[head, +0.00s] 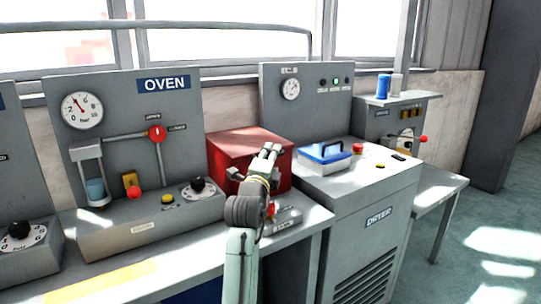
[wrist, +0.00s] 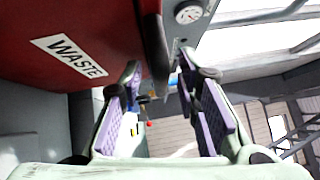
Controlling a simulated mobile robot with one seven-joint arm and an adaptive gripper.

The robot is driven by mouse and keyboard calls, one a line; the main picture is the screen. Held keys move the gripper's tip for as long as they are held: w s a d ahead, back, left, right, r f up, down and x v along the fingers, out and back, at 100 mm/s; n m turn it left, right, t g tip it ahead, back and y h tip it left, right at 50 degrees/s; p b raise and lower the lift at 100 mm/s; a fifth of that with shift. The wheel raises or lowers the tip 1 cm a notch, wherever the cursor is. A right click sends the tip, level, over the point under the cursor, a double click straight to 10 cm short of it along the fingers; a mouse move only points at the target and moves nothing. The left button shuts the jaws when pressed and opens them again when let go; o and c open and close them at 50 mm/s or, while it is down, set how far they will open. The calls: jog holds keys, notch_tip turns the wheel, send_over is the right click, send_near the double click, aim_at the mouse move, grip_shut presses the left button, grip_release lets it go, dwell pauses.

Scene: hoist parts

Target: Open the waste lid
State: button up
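The red waste box (head: 228,150) stands on the grey bench between the oven and the dryer. Its lid looks shut in the head view. In the wrist view, the box's red face (wrist: 95,25) fills the upper left, with a white WASTE label (wrist: 69,55). A dark bar-like handle (wrist: 155,45) runs along the box's edge. My gripper (head: 257,163) is in front of the box and hides part of it. In the wrist view my gripper (wrist: 160,66) is open, its purple-padded fingers on either side of the handle's end. I cannot tell whether they touch it.
The oven panel (head: 150,100) stands left. A small grey box (head: 287,219) lies beside my wrist on the bench. A side table (head: 440,186) is farther right.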

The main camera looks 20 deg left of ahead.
jog(key=shift+c, duration=0.4)
grip_shut()
dwell(0.5)
